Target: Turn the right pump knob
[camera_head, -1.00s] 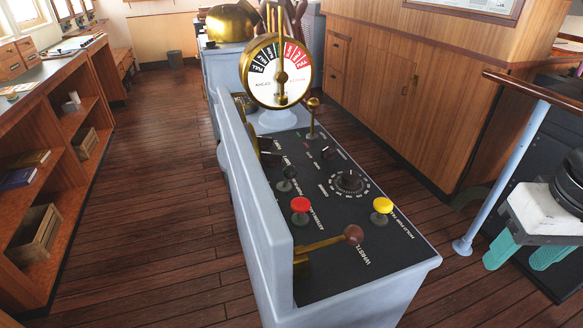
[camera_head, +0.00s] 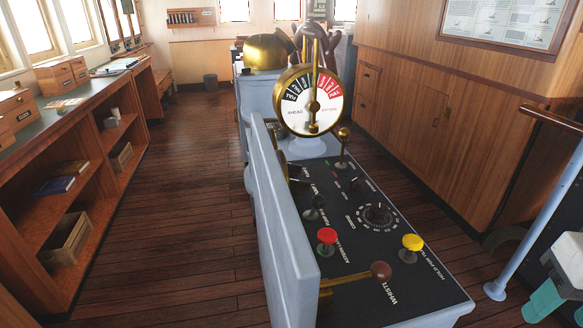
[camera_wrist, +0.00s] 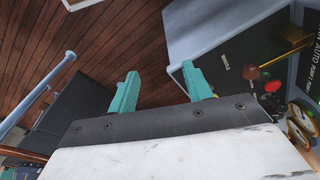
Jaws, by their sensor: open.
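The control console (camera_head: 420,308) stands right of centre in the head view, with several knobs and levers on its dark top. A small black knob (camera_head: 354,184) sits near the telegraph; a black dial knob (camera_head: 378,214) with a printed scale is closer. I cannot tell which is the right pump knob. In the wrist view, a panel with "AUTO PUMP" lettering (camera_wrist: 300,55) is at the right edge; its knobs are not clear. My gripper (camera_wrist: 161,88) is open and empty, its teal fingers apart over the floor. In the head view it is right of the console, cut by the frame.
A brass telegraph (camera_head: 309,100) stands on the console. A red knob (camera_head: 327,238), a yellow knob (camera_head: 412,245) and a whistle lever (camera_head: 378,272) rise near its front. A blue-white rail post (camera_head: 535,230) stands at the right. Floor is clear on the left.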

